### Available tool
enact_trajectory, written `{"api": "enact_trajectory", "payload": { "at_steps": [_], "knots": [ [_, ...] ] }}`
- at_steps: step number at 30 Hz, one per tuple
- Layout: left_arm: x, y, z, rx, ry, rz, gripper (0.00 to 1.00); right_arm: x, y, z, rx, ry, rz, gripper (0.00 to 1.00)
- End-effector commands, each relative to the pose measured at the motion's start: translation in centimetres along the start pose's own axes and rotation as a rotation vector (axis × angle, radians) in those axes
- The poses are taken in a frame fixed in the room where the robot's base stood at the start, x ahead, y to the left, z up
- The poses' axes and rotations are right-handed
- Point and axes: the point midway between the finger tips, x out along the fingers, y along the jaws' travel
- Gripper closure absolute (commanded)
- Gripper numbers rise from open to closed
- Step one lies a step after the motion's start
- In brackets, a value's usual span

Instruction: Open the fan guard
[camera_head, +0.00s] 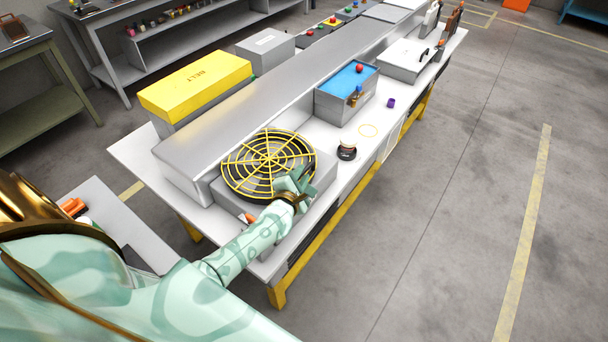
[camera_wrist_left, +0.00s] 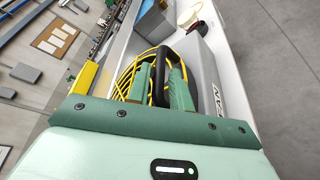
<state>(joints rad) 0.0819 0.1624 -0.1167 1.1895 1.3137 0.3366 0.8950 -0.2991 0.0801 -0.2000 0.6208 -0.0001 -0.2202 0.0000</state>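The fan guard (camera_head: 268,163), a round yellow wire grille, lies over the top of a grey fan box (camera_head: 322,180) at the near end of the bench. It looks roughly flat, with no clear gap under it. My left gripper (camera_head: 296,180) is at the guard's near right edge. In the left wrist view a black handle (camera_wrist_left: 165,55) arches up at the guard, and my left gripper (camera_wrist_left: 160,88) has its green fingers on both sides of one leg of it. The fingers look closed on that leg. Part of the yellow guard (camera_wrist_left: 130,72) shows behind them. My right gripper is not in view.
A long grey raised shelf (camera_head: 290,90) runs behind the fan box. A yellow belt box (camera_head: 195,85) stands beyond it. A blue-topped bin (camera_head: 346,92) and a dark round object (camera_head: 346,153) are farther along the bench (camera_head: 335,135). The floor to the right is clear.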

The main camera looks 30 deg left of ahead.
Motion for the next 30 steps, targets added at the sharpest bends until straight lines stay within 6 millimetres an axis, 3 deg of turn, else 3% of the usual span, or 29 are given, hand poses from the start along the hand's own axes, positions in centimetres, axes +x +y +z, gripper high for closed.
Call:
{"api": "enact_trajectory", "payload": {
  "at_steps": [6, 15, 18, 25, 30],
  "knots": [
    [2.2, -0.1, 0.0, 0.0, 0.0, 0.0, 0.78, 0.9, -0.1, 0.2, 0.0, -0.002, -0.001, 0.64],
    [2.4, 0.0, 0.0, 0.001, 0.0, 0.0, 0.78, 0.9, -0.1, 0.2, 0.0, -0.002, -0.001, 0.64],
    [2.4, 0.0, 0.0, 0.001, 0.0, 0.0, 1.0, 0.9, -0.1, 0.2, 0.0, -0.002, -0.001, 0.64],
    [2.3, 0.3, 0.1, -0.004, 0.0, -0.002, 1.0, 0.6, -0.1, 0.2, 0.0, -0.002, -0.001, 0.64],
    [2.0, 1.9, 0.8, -0.041, -0.001, -0.016, 1.0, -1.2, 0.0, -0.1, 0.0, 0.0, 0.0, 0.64]
  ]
}}
